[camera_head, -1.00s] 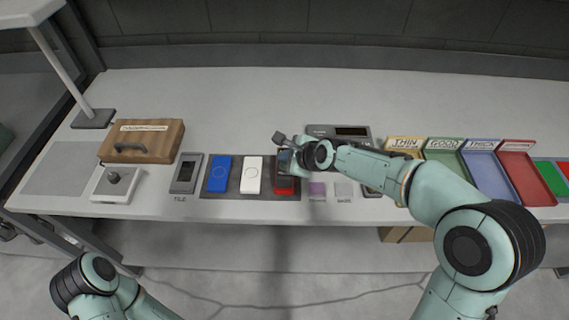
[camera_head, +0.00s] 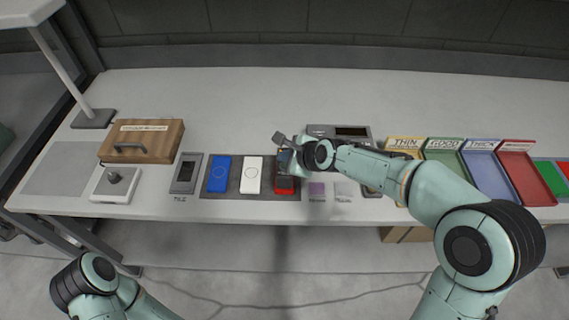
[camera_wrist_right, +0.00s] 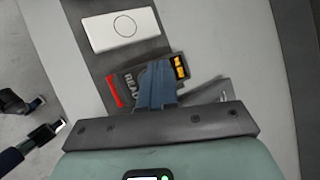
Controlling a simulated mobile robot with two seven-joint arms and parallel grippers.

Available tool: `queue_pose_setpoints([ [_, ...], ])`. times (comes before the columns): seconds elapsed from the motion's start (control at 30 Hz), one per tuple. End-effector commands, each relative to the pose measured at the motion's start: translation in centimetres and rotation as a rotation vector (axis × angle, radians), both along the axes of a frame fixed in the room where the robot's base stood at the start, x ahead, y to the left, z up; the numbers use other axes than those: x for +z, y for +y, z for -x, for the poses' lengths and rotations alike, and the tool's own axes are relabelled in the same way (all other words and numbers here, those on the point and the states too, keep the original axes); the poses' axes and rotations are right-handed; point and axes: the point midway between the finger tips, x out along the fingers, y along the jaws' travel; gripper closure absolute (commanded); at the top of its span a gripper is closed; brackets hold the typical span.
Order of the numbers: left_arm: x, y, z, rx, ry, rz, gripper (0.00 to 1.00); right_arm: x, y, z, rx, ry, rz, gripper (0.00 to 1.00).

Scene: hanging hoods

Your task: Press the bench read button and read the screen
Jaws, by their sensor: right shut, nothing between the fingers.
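My right gripper (camera_head: 285,160) is shut and empty, low over the right end of a dark mat on the bench. In the right wrist view its closed fingers (camera_wrist_right: 157,85) lie over a dark panel (camera_wrist_right: 128,83) marked READ and cover part of the lettering. I cannot tell whether they touch it. A small orange lit screen (camera_wrist_right: 181,67) shows beside the fingertips; its characters are too small to read. The button itself is hidden. What looks like my left gripper (camera_wrist_right: 50,115) shows at the left of the wrist view, fingers apart, away from the panel.
A blue block (camera_head: 219,174) and a white block (camera_head: 251,175) lie on the mat, with a red piece (camera_head: 284,190) under my gripper. A grey device with a dark screen (camera_head: 352,132) stands behind my right arm. Labelled trays (camera_head: 483,172) stand right, a wooden box (camera_head: 143,141) left.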

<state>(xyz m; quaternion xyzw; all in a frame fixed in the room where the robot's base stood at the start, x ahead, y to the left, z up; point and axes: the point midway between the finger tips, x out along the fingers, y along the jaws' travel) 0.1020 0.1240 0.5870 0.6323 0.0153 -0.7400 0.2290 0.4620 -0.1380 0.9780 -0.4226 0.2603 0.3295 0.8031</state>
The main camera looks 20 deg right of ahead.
Motion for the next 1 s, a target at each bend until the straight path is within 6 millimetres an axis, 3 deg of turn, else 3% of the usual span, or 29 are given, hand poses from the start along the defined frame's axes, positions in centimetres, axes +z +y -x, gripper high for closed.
queue_pose_setpoints([
  [1.0, -0.6, 0.0, 0.2, 0.0, 0.002, 0.0, 1.0, -1.1, 0.0, 0.0, 0.0, 0.0, 0.0, 1.0],
])
